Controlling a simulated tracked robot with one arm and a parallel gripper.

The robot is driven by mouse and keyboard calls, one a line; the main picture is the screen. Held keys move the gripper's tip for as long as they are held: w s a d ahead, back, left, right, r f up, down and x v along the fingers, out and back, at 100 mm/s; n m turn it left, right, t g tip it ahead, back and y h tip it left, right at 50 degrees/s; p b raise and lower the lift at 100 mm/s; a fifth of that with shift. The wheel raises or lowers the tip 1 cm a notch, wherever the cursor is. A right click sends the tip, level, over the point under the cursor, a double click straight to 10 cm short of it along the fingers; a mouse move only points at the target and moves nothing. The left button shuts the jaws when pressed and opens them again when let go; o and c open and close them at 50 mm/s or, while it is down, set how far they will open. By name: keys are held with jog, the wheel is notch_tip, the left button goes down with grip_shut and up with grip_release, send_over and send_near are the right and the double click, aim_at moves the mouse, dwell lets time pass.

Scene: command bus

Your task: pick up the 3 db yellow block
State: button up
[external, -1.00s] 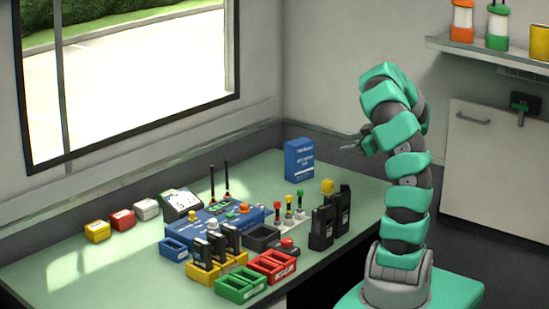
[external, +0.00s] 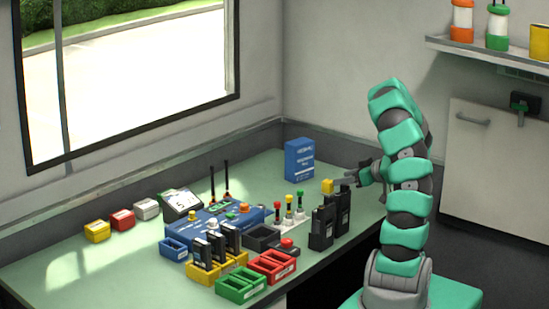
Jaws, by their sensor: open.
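A yellow block (external: 97,231) with a pale label sits at the left of the table, beside a red block (external: 122,219) and a white block (external: 147,208); the label is too small to read. My gripper (external: 347,183) is open and empty, low over the right part of the table, its fingers pointing left. It is far from the yellow block. A smaller yellow piece (external: 327,187) shows near the fingertips; I cannot tell whether they touch.
Two black radios (external: 322,227) stand below my gripper in the picture. A blue box (external: 299,160) stands at the back. A blue console (external: 216,222), small red, yellow and green capped pieces and several coloured trays (external: 241,284) fill the middle. The front left of the table is clear.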

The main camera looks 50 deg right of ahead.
aim_at(325, 179)
jog(key=shift+b+x, duration=1)
jog(key=shift+x, duration=2)
jog(key=shift+d+r, duration=0.1)
jog(key=shift+d, duration=0.15)
jog(key=c, duration=1.1)
